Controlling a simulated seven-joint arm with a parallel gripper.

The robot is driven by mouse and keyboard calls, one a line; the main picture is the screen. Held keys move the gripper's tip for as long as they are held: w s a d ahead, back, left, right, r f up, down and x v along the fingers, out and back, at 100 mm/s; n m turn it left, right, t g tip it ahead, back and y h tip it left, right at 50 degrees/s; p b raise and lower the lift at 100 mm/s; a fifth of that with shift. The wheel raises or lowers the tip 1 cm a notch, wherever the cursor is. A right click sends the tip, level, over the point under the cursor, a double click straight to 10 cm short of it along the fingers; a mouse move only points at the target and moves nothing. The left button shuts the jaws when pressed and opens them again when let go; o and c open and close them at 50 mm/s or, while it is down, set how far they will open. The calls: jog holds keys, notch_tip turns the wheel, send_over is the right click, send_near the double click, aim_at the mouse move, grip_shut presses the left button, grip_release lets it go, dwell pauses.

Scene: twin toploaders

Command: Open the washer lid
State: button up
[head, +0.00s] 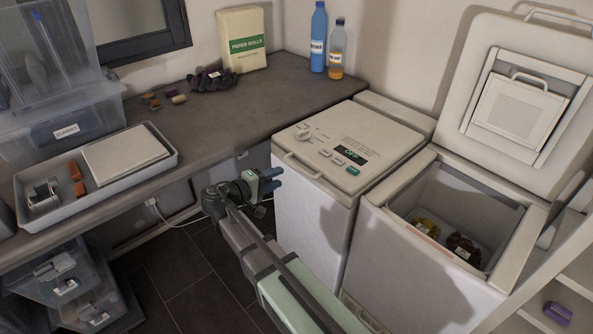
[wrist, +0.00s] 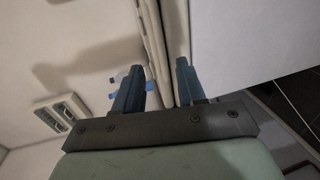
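A closed white top-loading machine (head: 312,210) stands in the middle of the head view. Its flat lid (head: 350,150) has a knob, buttons, a small dark display and a bar handle (head: 303,166) at the front left edge. A second toploader (head: 425,235) on the right has its lid (head: 513,105) raised. My gripper (head: 274,179) is in front of the closed machine, close to the handle side. The wrist view shows its two dark fingers (wrist: 157,85) apart, with a pale machine edge running between and beyond them. I cannot tell whether they touch it.
The open tub holds a yellow and a dark brown item (head: 464,248). A dark worktop (head: 215,125) at left carries a grey tray (head: 60,213), a paper package (head: 242,40) and two bottles (head: 319,38). Shelving stands at the right edge. Dark floor lies left of my arm.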

aim_at(299, 169)
jog(key=x, duration=0.9)
jog(key=shift+w+d, duration=0.15)
jog(key=shift+d, duration=0.05)
jog(key=shift+c, duration=0.5)
grip_shut()
